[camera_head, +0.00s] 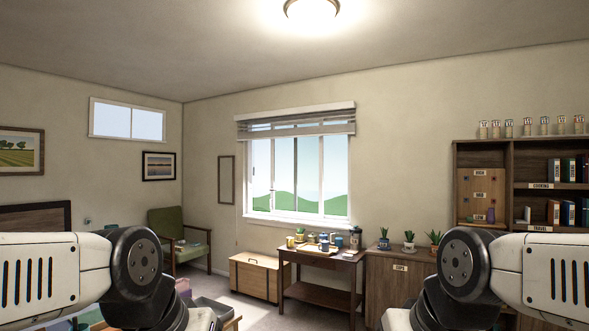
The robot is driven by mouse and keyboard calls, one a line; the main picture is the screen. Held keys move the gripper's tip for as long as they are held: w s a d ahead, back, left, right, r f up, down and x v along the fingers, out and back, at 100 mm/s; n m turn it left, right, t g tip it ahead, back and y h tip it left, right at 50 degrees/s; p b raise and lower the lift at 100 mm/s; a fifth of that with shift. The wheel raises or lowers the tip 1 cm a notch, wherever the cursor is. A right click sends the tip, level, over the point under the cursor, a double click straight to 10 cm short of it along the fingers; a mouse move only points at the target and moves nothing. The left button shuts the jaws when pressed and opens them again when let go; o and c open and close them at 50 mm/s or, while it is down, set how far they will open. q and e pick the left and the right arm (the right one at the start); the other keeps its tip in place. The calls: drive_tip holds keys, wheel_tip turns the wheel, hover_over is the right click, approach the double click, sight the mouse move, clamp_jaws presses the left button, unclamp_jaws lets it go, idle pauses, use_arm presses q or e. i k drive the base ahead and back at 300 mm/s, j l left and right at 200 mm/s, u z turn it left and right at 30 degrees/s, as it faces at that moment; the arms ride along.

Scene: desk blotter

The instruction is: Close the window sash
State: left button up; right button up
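The window (284,178) is on the back wall, in the middle of the head view, with a white frame and upright bars dividing it. Green hills and sky show through it. Whether its sash stands open cannot be told for sure at this size. A raised blind (296,124) covers its top. My left and right arms come in from the lower corners, well short of the window. Both grippers are out of view below the picture.
A dark side table (325,258) with a tray of small items stands below the window, next to a wooden chest (258,275). A cabinet (393,283) with potted plants and a bookshelf (483,190) stand right. A green armchair (172,236) is left.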

sight(320, 215)
drive_tip(key=i+j, duration=0.1)
drive_tip(key=i, duration=0.65)
drive_tip(key=i+z, duration=0.3)
drive_tip(key=i, duration=0.2)
drive_tip(key=i+z, duration=0.25)
drive_tip(key=i, duration=0.3)
drive_tip(key=i+j+z, duration=0.15)
drive_tip(key=i+z, duration=0.15)
drive_tip(key=i, duration=0.2)
drive_tip(key=i+u, duration=0.15)
drive_tip(key=i, duration=0.5)
drive_tip(key=i+l+u, duration=0.1)
drive_tip(key=i, duration=0.55)
drive_tip(key=i+l+u, duration=0.15)
drive_tip(key=i, duration=0.5)
drive_tip(key=i+j+u, duration=0.1)
drive_tip(key=i+u, duration=0.3)
drive_tip(key=i+l+u, duration=0.1)
drive_tip(key=i+u, duration=0.3)
drive_tip(key=i, duration=0.2)
drive_tip(key=i+j+z, duration=0.2)
drive_tip(key=i, duration=0.2)
drive_tip(key=i+j+z, duration=0.2)
drive_tip(key=i+j, duration=0.15)
drive_tip(key=i+j+z, duration=0.25)
drive_tip(key=z, duration=0.15)
drive_tip(key=i+j+z, duration=0.45)
drive_tip(key=j+z, duration=0.3)
drive_tip(key=i+j+z, duration=0.1)
drive_tip(key=j+z, duration=0.25)
